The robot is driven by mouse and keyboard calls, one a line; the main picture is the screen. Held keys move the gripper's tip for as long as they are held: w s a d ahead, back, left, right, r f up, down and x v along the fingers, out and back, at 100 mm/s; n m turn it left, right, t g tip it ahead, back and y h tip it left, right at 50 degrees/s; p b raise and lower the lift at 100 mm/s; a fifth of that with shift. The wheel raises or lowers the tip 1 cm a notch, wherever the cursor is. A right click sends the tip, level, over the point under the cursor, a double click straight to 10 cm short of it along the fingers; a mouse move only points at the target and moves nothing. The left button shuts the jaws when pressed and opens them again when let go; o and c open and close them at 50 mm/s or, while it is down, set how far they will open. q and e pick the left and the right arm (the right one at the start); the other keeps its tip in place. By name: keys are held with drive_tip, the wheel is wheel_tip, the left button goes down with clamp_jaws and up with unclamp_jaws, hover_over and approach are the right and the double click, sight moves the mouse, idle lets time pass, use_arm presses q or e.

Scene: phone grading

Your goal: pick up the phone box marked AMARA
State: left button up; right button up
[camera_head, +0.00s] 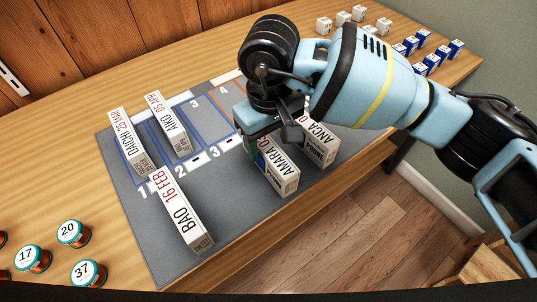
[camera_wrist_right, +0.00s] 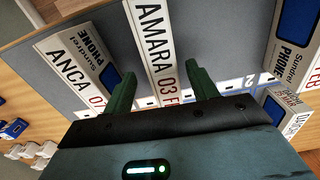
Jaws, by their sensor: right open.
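The AMARA phone box (camera_head: 279,172) is a white box with black and red lettering, lying on the grey mat (camera_head: 226,225) near its right part. My right gripper (camera_head: 266,132) is over the far end of this box, and the arm hides that end. In the right wrist view the AMARA box (camera_wrist_right: 153,40) runs between the two green fingers of my right gripper (camera_wrist_right: 163,88). The fingers are open, one on each side of the box; I cannot tell whether they touch it. My left gripper is not in view.
The ANCA box (camera_head: 318,149) lies close to the right of AMARA. The BAO box (camera_head: 182,212), DAICHI box (camera_head: 128,142) and AIKO box (camera_head: 167,126) lie further left. Small white and blue boxes (camera_head: 410,46) stand at the back right.

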drive_tip(key=shift+s+a+f+p, duration=0.1)
drive_tip(key=shift+f+p, duration=0.05)
drive_tip(key=shift+f, duration=1.15)
drive_tip(key=shift+s+f+p, duration=0.1)
drive_tip(key=shift+f+p, duration=0.05)
drive_tip(key=shift+f, duration=1.15)
drive_tip(key=shift+c, duration=0.2)
drive_tip(key=c, duration=1.2)
